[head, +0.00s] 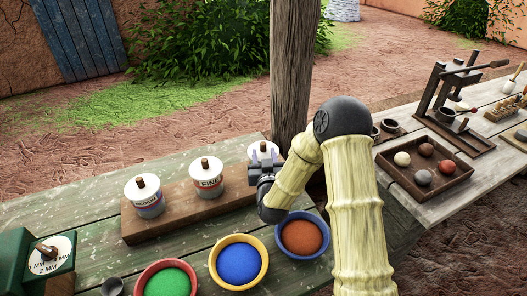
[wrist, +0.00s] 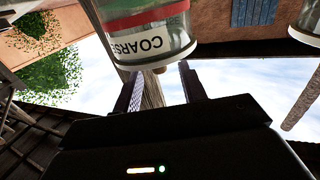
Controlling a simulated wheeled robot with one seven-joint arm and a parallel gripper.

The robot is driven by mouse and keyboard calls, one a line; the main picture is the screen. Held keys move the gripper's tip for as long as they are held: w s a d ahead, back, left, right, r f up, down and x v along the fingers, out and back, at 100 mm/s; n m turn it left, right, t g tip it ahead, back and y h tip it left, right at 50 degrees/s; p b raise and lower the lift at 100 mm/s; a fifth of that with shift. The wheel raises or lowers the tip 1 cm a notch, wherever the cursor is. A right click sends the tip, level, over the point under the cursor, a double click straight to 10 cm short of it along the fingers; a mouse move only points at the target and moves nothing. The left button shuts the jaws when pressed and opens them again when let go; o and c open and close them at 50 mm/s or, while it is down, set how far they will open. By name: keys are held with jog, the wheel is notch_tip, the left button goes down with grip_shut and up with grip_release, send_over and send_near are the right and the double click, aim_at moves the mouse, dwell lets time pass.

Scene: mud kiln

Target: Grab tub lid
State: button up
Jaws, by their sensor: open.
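Three tubs with white lids and brown knobs stand in a row on a wooden block. The left tub (head: 149,203) is labelled MEDIUM and the middle tub (head: 208,183) FINE. The third tub's lid (head: 257,148) shows behind my gripper (head: 264,157), which hides most of that tub. In the wrist view this tub (wrist: 150,25) has a red band and a label reading COARS, with its end cut off. My gripper is open, its two fingers (wrist: 160,90) apart and empty near the tub's knob end (wrist: 160,70). Contact cannot be told.
Bowls of green (head: 166,281), blue (head: 238,262) and orange-brown (head: 301,237) powder stand at the bench front. A wooden post (head: 293,70) rises close behind my gripper. A tray of balls (head: 395,182) and a press (head: 445,100) stand on the right bench.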

aim_at(264, 146)
jog(key=w, duration=0.2)
jog(key=w+r+p, duration=0.1)
jog(key=w, duration=0.1)
jog(key=shift+w+p, duration=0.25)
jog(key=shift+p, duration=0.05)
jog(key=shift+w+f, duration=0.15)
jog(key=shift+w, duration=0.1)
grip_shut()
